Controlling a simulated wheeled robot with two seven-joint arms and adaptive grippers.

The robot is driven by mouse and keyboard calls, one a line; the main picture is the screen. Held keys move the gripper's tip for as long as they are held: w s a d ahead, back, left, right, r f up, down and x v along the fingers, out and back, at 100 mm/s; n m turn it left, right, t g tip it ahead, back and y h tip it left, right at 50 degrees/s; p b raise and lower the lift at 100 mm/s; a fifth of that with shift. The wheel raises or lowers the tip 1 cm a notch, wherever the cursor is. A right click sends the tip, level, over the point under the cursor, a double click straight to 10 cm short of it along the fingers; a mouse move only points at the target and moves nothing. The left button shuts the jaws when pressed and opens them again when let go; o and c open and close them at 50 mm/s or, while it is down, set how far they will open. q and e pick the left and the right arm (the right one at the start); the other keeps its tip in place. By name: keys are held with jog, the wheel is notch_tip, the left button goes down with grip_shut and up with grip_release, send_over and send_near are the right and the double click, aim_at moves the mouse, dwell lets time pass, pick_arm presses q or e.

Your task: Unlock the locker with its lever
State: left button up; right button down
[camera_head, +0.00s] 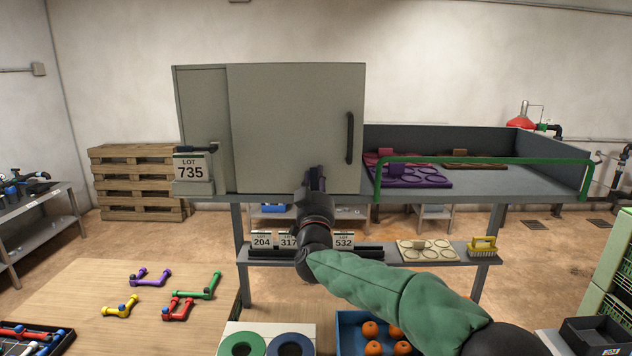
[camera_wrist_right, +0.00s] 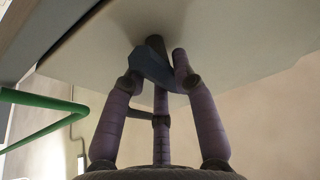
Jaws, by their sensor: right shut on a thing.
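The locker (camera_head: 290,110) is a grey cabinet standing on the back bench, with a wide flat door and a black upright handle (camera_head: 349,138) near its right edge. The door looks closed. My right gripper (camera_head: 316,180) is at the door's lower edge, right of its middle. In the right wrist view my right gripper (camera_wrist_right: 160,68) is shut on the lever (camera_wrist_right: 152,66), a dark blue-grey piece on a dark stub against the pale locker face. In the head view the gripper hides most of the lever. My left gripper is not in view.
A green rail (camera_head: 480,161) edges the bench at right, before purple trays (camera_head: 415,178). A lower shelf (camera_head: 385,257) holds lot signs. The wooden table (camera_head: 80,310) carries coloured pipe pieces.

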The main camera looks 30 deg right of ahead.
jog(key=c, duration=1)
grip_release()
jog(key=v, duration=1.2)
